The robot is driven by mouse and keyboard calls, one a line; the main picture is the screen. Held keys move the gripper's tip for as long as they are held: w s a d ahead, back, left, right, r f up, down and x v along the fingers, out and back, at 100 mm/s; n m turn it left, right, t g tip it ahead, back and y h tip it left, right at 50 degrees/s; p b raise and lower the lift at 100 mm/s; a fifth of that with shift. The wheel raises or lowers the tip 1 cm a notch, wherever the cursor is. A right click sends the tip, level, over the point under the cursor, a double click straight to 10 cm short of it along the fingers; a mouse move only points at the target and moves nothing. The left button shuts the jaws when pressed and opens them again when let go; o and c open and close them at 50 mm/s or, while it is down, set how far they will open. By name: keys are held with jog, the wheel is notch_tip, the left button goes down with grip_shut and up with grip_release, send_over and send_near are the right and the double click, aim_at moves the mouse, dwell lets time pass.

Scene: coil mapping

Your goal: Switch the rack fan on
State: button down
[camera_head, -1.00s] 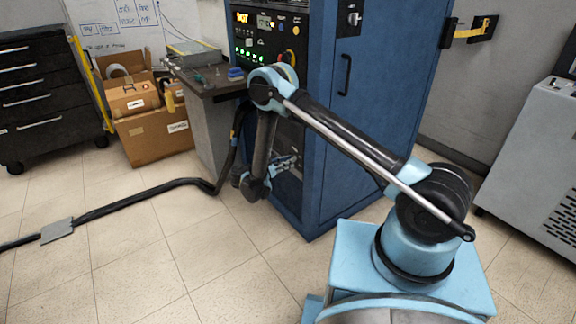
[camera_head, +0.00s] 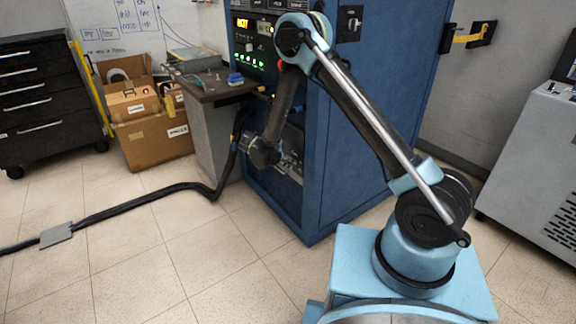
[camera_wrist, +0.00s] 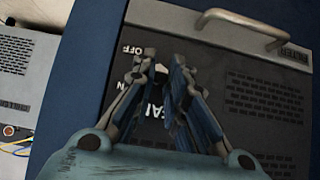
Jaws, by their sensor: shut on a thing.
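The rack fan panel shows in the wrist view (camera_wrist: 262,90), dark, with white letters reading OFF, FAN and ON, partly covered by my fingers. My gripper (camera_wrist: 163,66) is over these letters, its two fingers close together and shut on the fan switch. A small pale part of the switch (camera_wrist: 160,69) shows between the fingertips; most of it is hidden, so its setting cannot be read. In the head view my gripper (camera_head: 288,165) is at the lower front of the blue rack (camera_head: 345,150), mostly in shadow.
A metal handle (camera_wrist: 285,40) and vent slots lie right of the fingers. A small desk (camera_head: 215,92) with tools stands left of the rack. A black cable (camera_head: 150,195) crosses the floor. Cardboard boxes (camera_head: 152,140) stand further left.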

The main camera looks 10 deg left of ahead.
jog(key=shift+w+r, duration=0.1)
jog(key=shift+w, duration=0.05)
dwell(0.3)
jog(key=c, duration=1.6)
grip_release()
jog(key=v, duration=1.2)
jog(key=shift+w+d, duration=0.1)
jog(key=shift+w, duration=0.05)
